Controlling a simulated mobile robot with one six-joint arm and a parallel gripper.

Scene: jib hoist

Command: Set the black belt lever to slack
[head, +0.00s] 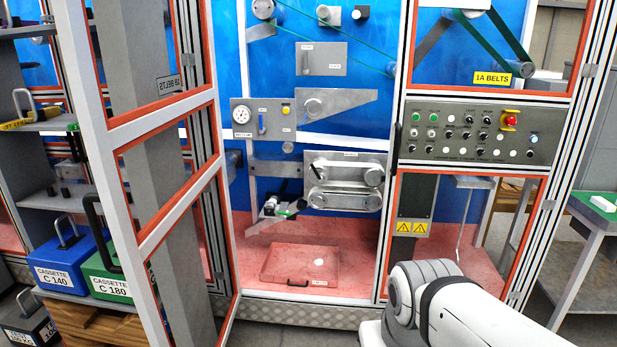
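A small black lever (317,172) sits at the left of a grey metal plate (378,158) inside the open machine bay. It appears to tilt, but its setting is too small to read. A label at the plate's top is unreadable. Two stacked metal belt or roller units (345,201) are on the same plate, right of and below the lever. My white and grey arm comes in at the lower right, outside the machine and well apart from the lever. My gripper is out of the frame, so I cannot tell its opening.
A framed door (150,130) stands open at the left. A control panel (475,130) with a red button is at the right. A pink tray with a black handle (298,283) lies on the bay floor. Blue (75,265) and green cassettes (105,285) stand far left.

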